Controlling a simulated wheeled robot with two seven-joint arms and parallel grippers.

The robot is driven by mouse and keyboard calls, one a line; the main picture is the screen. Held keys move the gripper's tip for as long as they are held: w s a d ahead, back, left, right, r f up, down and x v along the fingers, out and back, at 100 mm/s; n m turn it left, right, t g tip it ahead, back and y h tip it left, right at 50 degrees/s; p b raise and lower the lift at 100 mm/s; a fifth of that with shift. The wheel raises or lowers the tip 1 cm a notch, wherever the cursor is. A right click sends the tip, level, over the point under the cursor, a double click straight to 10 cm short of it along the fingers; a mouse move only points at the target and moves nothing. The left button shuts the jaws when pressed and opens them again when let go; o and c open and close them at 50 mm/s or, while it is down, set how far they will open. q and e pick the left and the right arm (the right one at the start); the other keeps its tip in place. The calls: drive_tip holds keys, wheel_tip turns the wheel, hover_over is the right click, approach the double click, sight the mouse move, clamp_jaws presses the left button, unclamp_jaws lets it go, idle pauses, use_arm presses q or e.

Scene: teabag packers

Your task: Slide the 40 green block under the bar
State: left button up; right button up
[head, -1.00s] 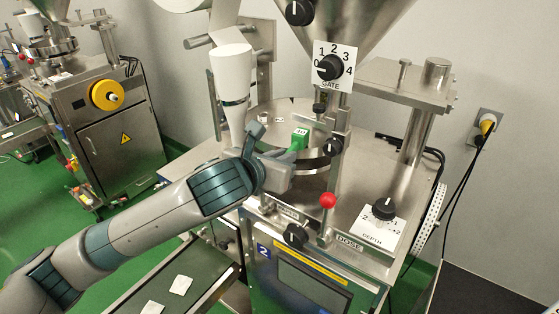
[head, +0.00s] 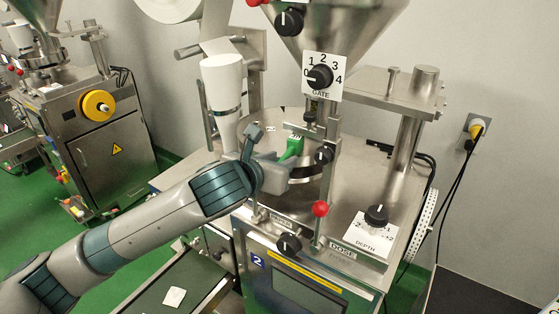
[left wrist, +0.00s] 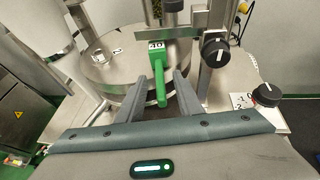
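The green block marked 40 (left wrist: 158,73) stands on the round steel plate (left wrist: 118,72), its label on top and its green handle towards me. It also shows in the head view (head: 291,148), where its label is too small to read. A horizontal steel bar (left wrist: 180,33) crosses just behind the label in the left wrist view; I cannot tell how far the block reaches under it. My left gripper (left wrist: 161,84) is open, one finger on each side of the handle, with visible gaps. It also shows in the head view (head: 277,147). My right gripper is out of view.
A white tapered tube (head: 222,80) stands left of the plate. A red ball knob (head: 320,208), the gate dial (head: 320,76) and the depth dial (head: 376,215) are near my left gripper. A conveyor (head: 190,278) with a white teabag runs below my arm.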

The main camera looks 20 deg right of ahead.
use_arm(q)
drive_tip(key=shift+s, duration=0.1)
drive_tip(key=shift+s+a+r+b, duration=0.2)
drive_tip(key=shift+s+a+b, duration=0.1)
drive_tip(key=shift+a, duration=0.1)
drive_tip(key=b+v, duration=0.5)
drive_tip(key=v, duration=1.1)
